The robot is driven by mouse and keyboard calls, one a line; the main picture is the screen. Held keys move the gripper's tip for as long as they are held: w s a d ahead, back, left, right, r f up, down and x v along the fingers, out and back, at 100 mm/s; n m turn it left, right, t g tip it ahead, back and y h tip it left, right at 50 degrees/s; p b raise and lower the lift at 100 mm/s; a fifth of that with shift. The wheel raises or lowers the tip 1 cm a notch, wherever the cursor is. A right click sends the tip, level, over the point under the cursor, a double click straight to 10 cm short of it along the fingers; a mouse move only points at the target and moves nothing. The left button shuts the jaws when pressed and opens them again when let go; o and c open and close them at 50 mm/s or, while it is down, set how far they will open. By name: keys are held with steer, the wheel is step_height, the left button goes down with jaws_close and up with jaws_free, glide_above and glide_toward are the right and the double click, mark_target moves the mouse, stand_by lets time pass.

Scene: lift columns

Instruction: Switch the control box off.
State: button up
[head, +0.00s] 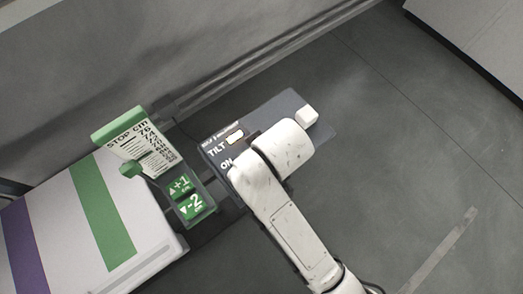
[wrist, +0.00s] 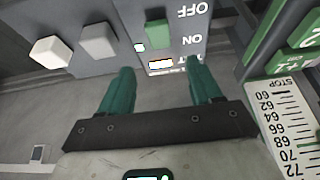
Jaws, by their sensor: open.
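The grey control box (wrist: 190,12) fills the upper part of the wrist view, its lettering upside down. Its green switch (wrist: 157,33) sits between the OFF and ON marks; I cannot tell which way it is set. A small lit lamp (wrist: 140,47) and a bright TILT window (wrist: 161,64) are beside it. My gripper (wrist: 161,84) is open and empty, its two green fingers apart and pointing toward the box below the switch in the picture. In the head view the control box (head: 323,128) is partly covered by my arm, which hides the switch and the fingers.
A grey button (wrist: 98,40) and a white button (wrist: 50,51) stick out from the box. Close by are a STOP scale panel (head: 145,150), its green knob (head: 131,169) and green buttons (head: 192,207). A striped white block (head: 150,235) stands left. Floor at right is clear.

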steer(key=x, duration=0.9)
steer(key=shift+w+f, duration=0.1)
steer(key=shift+f, duration=0.3)
steer(key=shift+c, duration=0.2)
steer(key=c, duration=1)
steer(key=shift+s+d+f+t+y+b, duration=0.15)
steer(key=shift+s+f+t+y+b, duration=0.15)
steer(key=shift+t+y+b, duration=0.4)
steer(key=shift+s+d+t+y+b, duration=0.15)
steer(key=shift+t+y+b, duration=0.25)
steer(key=shift+t+b, duration=0.5)
steer(key=shift+r+t, duration=0.25)
steer(key=shift+t, duration=0.05)
